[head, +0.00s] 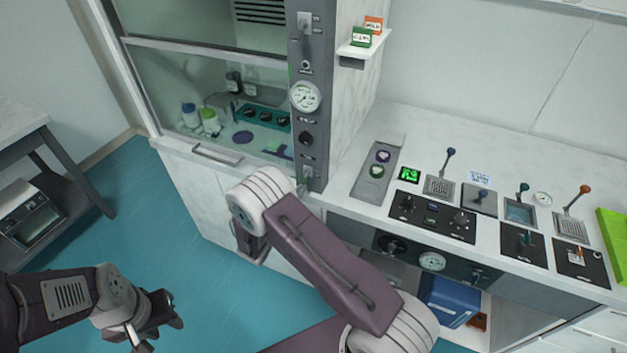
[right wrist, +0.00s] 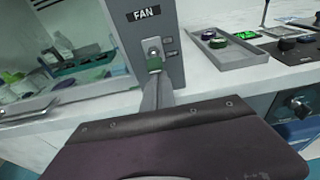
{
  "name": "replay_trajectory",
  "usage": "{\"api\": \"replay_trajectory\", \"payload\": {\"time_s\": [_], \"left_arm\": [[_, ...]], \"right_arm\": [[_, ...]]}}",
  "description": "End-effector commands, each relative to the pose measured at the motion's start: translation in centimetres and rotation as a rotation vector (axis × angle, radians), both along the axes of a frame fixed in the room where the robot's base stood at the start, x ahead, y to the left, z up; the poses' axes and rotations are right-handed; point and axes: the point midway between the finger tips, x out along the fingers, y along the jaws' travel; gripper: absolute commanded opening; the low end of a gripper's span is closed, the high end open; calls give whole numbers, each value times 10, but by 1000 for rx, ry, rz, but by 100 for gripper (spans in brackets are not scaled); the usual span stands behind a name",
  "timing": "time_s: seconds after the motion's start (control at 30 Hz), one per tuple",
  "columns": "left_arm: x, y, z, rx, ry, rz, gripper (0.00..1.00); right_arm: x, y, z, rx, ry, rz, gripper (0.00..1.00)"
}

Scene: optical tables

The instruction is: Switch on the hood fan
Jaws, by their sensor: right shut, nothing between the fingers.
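The fume hood's grey control column (head: 312,60) carries a switch under a FAN label (right wrist: 143,13) in the right wrist view. The fan switch (right wrist: 153,47) has a pale plate and a small green-tipped lever pointing down. It also shows low on the column in the head view (head: 308,172). My right gripper (right wrist: 157,78) is shut and empty, its tips right at the lever; I cannot tell whether they touch it. In the head view my right arm hides most of that gripper. My left gripper (head: 158,322) hangs low over the floor at the left, its jaw state unclear.
The hood's glass sash (head: 190,75) is left of the column, with bottles (head: 208,118) behind it. A gauge (head: 305,97) and black knob (head: 305,138) sit above the switch. The counter at right holds a grey tray (head: 372,190) and control panels (head: 433,217).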

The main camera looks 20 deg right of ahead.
Motion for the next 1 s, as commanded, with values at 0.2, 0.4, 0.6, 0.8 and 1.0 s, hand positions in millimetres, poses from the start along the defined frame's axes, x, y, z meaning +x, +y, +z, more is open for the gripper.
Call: {"api": "replay_trajectory", "payload": {"time_s": [0.2, 0.4, 0.6, 0.8, 1.0], "left_arm": [[0, 0, 47, 0, 0, 0, 36], [0, 0, 76, 0, 0, 0, 36], [0, 0, 75, 0, 0, 0, 36], [0, 0, 77, 0, 0, 0, 36], [0, 0, 83, 0, 0, 0, 36]], "right_arm": [[-1, 10, 25, 157, 127, -4, 0], [-2, 10, 35, 293, 245, -4, 0], [-2, 11, 27, 335, 287, -1, 0], [-2, 10, 30, 333, 284, -1, 0], [-2, 10, 40, 333, 283, -1, 0]]}}
